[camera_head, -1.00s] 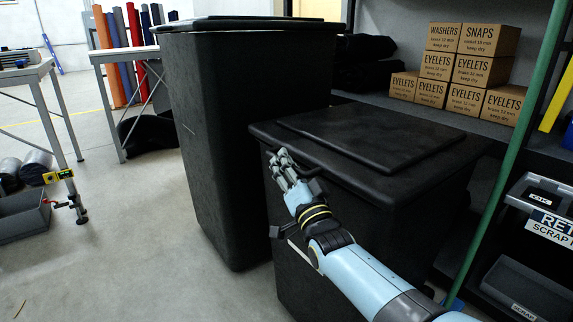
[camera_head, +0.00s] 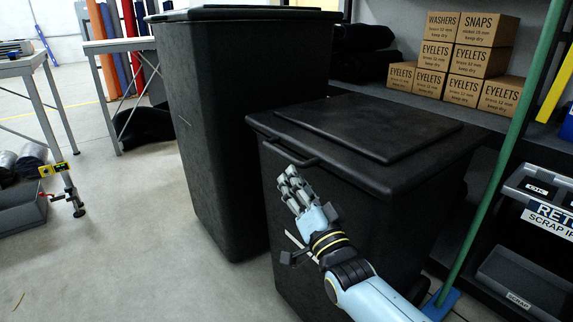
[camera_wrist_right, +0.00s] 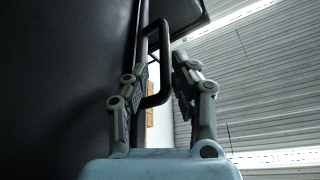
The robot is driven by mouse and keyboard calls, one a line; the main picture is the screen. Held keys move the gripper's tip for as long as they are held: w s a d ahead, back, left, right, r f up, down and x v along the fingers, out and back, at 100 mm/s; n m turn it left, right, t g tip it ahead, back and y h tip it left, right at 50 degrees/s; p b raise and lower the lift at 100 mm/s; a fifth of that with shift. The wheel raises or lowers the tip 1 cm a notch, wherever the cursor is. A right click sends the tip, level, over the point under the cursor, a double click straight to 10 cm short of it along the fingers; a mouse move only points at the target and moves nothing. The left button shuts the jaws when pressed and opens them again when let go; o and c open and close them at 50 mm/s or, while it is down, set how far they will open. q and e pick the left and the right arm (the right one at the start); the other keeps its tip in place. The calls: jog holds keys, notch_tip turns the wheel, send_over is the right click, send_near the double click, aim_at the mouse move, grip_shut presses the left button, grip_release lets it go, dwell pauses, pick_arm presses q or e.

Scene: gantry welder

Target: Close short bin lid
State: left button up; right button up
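The short black bin (camera_head: 335,218) stands in front of the tall bin. Its black lid (camera_head: 375,125) lies flat across the top, and I see no clear gap under its rim. A bar handle (camera_head: 288,154) sticks out from the lid's front edge; it also shows in the right wrist view (camera_wrist_right: 164,62). My right gripper (camera_head: 287,177) is just below the handle in the head view, by the bin's front. In the wrist view its fingers (camera_wrist_right: 160,85) are spread, with the handle beyond and between them, and nothing is gripped. My left gripper is not in view.
A tall black bin (camera_head: 225,125) with its lid down stands behind left. A shelf with stacked cardboard boxes (camera_head: 460,58) is at the back right. A green pole (camera_head: 497,175) stands right of the short bin. Floor (camera_head: 130,230) at the left front is clear.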

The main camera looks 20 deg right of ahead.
jog(key=v, duration=0.5)
dwell(0.3)
jog(key=s+d+f+n+g+p, duration=0.15)
jog(key=s+f+g, duration=0.25)
jog(key=s+f, duration=0.45)
jog(key=s+d+f+g+h+p, duration=0.1)
jog(key=s+d+f+g+p, duration=0.15)
jog(key=s+f, duration=0.55)
jog(key=s+d+f+n+g+p, duration=0.1)
jog(key=s+f+g, duration=0.3)
jog(key=s+f, duration=0.45)
jog(key=s+d+f+n+g, duration=0.1)
jog(key=s+f+g, duration=0.2)
jog(key=s, duration=0.6)
jog(key=s+d+f+n+g+p, duration=0.1)
jog(key=s+f+g, duration=0.3)
jog(key=s, duration=0.6)
jog(key=s+d+f+n+g+h, duration=0.1)
jog(key=s+f+g, duration=0.3)
jog(key=s, duration=0.6)
jog(key=shift+d+f+n, duration=0.55)
jog(key=shift+f+n, duration=0.1)
jog(key=shift+f, duration=0.2)
